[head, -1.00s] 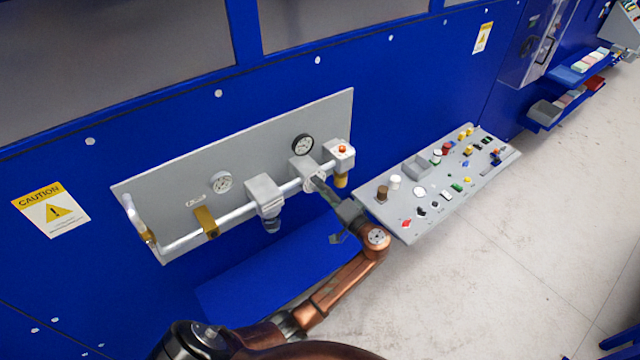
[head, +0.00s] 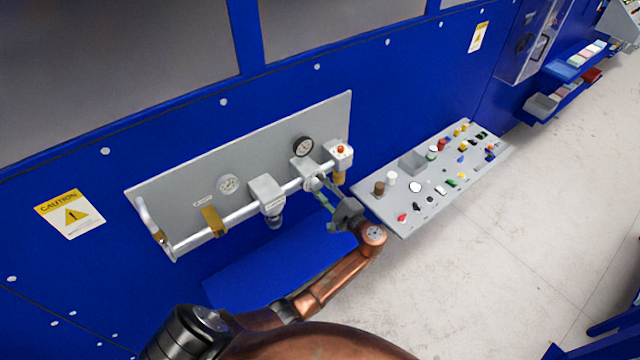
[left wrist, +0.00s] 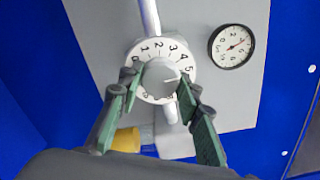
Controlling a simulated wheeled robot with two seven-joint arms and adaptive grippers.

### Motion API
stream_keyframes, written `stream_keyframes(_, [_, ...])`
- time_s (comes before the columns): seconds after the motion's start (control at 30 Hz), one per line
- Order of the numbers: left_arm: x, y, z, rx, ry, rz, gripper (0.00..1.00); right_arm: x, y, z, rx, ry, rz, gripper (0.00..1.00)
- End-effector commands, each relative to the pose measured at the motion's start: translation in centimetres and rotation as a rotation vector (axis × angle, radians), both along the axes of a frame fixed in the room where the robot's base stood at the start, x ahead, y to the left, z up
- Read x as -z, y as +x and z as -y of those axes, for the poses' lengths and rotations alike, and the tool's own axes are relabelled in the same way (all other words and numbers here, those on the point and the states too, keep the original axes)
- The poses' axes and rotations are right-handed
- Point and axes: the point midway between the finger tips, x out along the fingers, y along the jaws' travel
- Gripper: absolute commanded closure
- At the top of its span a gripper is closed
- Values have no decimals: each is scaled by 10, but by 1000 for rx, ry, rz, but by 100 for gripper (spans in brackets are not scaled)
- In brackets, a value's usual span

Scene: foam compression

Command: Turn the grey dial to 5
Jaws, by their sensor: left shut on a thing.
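The grey dial (left wrist: 161,75) sits on a round white scale marked with black numbers, on the pipe of the wall panel. In the left wrist view its pale mark points right, near the 5; the exact reading is hard to tell. In the head view the dial (head: 314,184) is small and partly behind my gripper. My left gripper (left wrist: 163,88) has one green-padded finger on each side of the dial and is shut on it. In the head view my left gripper (head: 326,194) reaches the dial from below right. My right gripper is not in view.
The grey panel (head: 165,205) carries a black-rimmed gauge (head: 302,146), a pale gauge (head: 228,184), and a box with a red button (head: 340,149). A sloped control console (head: 440,212) with several knobs stands right of my arm. A blue ledge (head: 250,280) lies below.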

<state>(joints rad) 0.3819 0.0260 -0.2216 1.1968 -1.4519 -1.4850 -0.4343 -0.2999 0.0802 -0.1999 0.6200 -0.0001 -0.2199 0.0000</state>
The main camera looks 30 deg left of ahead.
Motion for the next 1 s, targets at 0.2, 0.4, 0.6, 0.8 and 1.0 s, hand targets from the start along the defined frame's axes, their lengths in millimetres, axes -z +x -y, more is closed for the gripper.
stream_keyframes(0.2, [-1,1,1,4,20,-45,92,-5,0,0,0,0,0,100])
stream_keyframes(0.4, [0,1,1,4,25,-56,92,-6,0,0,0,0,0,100])
stream_keyframes(0.6, [0,1,1,4,24,-55,92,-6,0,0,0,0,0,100])
stream_keyframes(0.8, [0,1,1,3,24,-55,59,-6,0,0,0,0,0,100])
stream_keyframes(1.0, [0,0,0,1,23,-54,50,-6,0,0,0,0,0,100])
